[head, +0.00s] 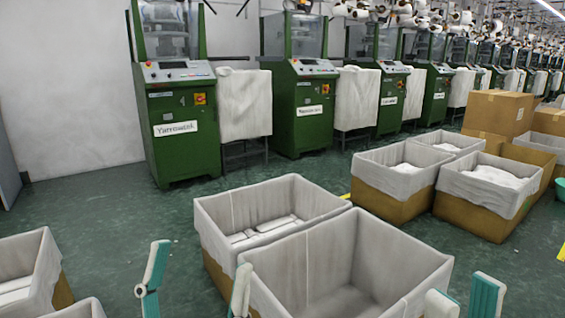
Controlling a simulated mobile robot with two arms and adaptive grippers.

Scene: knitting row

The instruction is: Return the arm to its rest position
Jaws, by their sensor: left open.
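My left gripper (197,282) is at the bottom edge, left of centre. Its two teal and white fingers stand wide apart with nothing between them. The floor and part of a lined bin show behind it. My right gripper (464,301) is at the bottom edge, right of centre. Its two fingers stand apart, closer together than the left pair, and no object shows between them. The lower parts of both grippers and both arms are cut off by the frame.
A large lined bin (430,277) stands between the grippers, its visible inside empty. Behind it a lined bin (212,238) holds folded white cloth. Green machines (185,150) line the back.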

